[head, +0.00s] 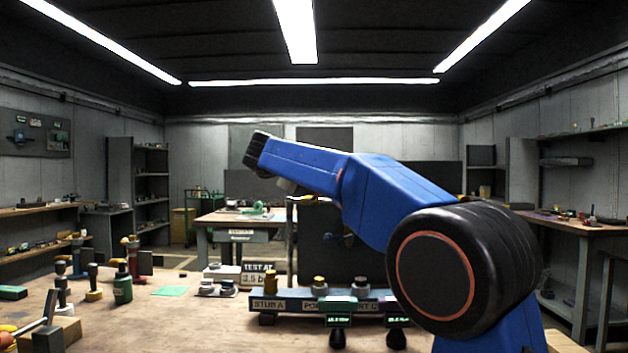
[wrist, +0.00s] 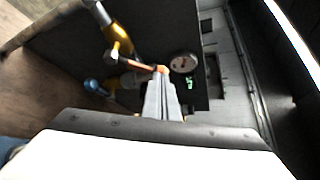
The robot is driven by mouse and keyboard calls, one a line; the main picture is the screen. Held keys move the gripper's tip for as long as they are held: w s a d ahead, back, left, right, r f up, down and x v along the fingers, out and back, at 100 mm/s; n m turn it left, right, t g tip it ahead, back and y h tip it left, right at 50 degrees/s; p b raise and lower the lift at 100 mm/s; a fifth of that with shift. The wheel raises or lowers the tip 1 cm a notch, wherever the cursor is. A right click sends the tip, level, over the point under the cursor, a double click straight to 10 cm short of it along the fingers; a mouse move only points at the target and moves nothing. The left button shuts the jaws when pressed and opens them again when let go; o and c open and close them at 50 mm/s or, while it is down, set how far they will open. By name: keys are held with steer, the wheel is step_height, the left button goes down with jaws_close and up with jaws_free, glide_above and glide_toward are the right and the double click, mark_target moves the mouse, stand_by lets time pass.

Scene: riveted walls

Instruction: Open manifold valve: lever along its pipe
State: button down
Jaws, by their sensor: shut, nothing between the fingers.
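In the wrist view, the fingers of my gripper (wrist: 164,82) are shut with nothing between them. Their tips are close to an orange-red lever (wrist: 130,63); I cannot tell whether they touch. The lever lies beside a yellow pipe (wrist: 118,35) on a dark panel (wrist: 70,45). The lever looks angled across the pipe, but the tilted, blurred view leaves its exact angle unclear. A round white gauge (wrist: 184,62) is just right of the fingertips. In the head view, my blue arm hides part of the dark panel (head: 325,245), and lever and fingertips do not show.
A rail labelled STUB A and PORT C (head: 285,304) stands on the wooden bench (head: 220,325) before the panel. Several small tools and a green bottle (head: 122,286) stand at the left. A blue-ended fitting (wrist: 92,86) lies near the lever in the wrist view.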

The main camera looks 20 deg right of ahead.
steer(key=shift+s+d+f+m+y, duration=0.2)
steer(key=shift+d+f+m+y, duration=0.25)
steer(key=shift+d+f, duration=0.25)
steer(key=shift+s+d+f+m+y, duration=0.2)
steer(key=shift+d+f+m+y, duration=0.2)
steer(key=shift+d+f, duration=0.25)
steer(key=shift+s+d+f+m+y, duration=0.2)
steer(key=shift+d+f+m+y, duration=0.25)
steer(key=shift+f, duration=0.4)
steer(key=shift+d+f, duration=0.1)
steer(key=shift+f, duration=0.05)
